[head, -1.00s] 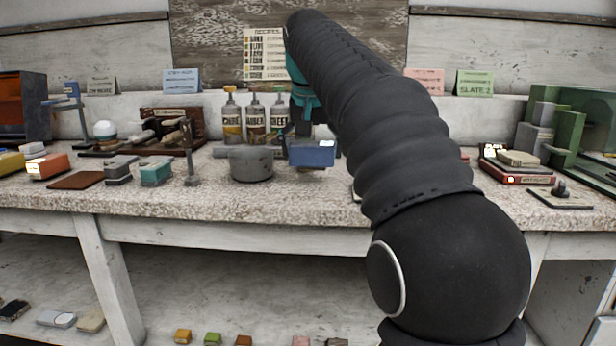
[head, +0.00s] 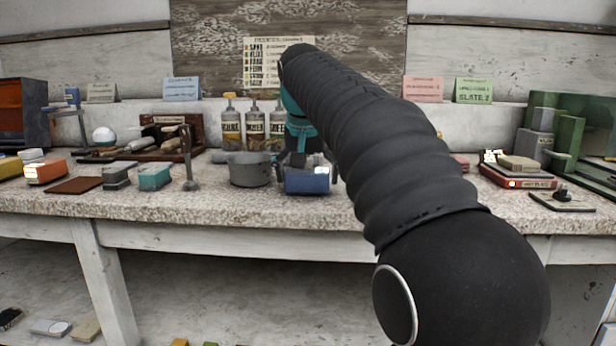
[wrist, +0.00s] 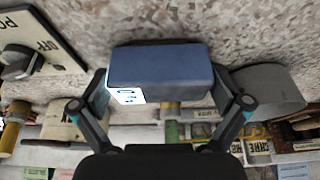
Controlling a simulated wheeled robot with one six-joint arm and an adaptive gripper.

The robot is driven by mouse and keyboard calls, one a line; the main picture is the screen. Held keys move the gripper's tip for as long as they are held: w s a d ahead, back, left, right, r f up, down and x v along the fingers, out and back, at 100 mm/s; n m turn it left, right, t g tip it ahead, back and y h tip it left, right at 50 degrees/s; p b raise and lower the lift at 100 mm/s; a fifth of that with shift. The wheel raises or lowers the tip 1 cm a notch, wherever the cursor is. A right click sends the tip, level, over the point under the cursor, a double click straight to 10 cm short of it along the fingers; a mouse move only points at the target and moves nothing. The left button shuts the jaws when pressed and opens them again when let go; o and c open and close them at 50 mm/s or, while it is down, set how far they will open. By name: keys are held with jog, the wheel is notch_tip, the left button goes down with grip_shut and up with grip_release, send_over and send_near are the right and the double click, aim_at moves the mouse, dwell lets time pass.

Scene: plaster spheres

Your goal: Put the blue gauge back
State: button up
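The blue gauge (head: 307,181) is a small blue block at the front middle of the bench, just right of the grey pot. In the wrist view the blue gauge (wrist: 160,68) lies between my fingers, its lit white display at the lower left corner. My gripper (wrist: 160,85) has a finger against each side of it and appears shut on it. I cannot tell whether the gauge touches the bench top.
The grey pot (head: 250,169) stands close on the left, with a metal post (head: 188,160) beyond it. Labelled bottles (head: 254,128) stand behind. The wrist view shows a switch plate marked OFF (wrist: 45,42). My arm hides the bench right of centre.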

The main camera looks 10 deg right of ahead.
jog(key=shift+r, duration=0.1)
jog(key=p+v, duration=0.4)
jog(key=v, duration=0.8)
jog(key=shift+s, duration=0.1)
jog(key=s+f+n, duration=0.1)
jog(key=s+f, duration=1.2)
jog(key=f, duration=0.2)
jog(key=s+d+f+n+t+y, duration=0.1)
jog(key=s+f+n, duration=0.1)
jog(key=s+f, duration=1.1)
notch_tip(320, 180, down, 3)
jog(key=shift+d+f+n, duration=0.1)
jog(key=shift+d+n, duration=0.2)
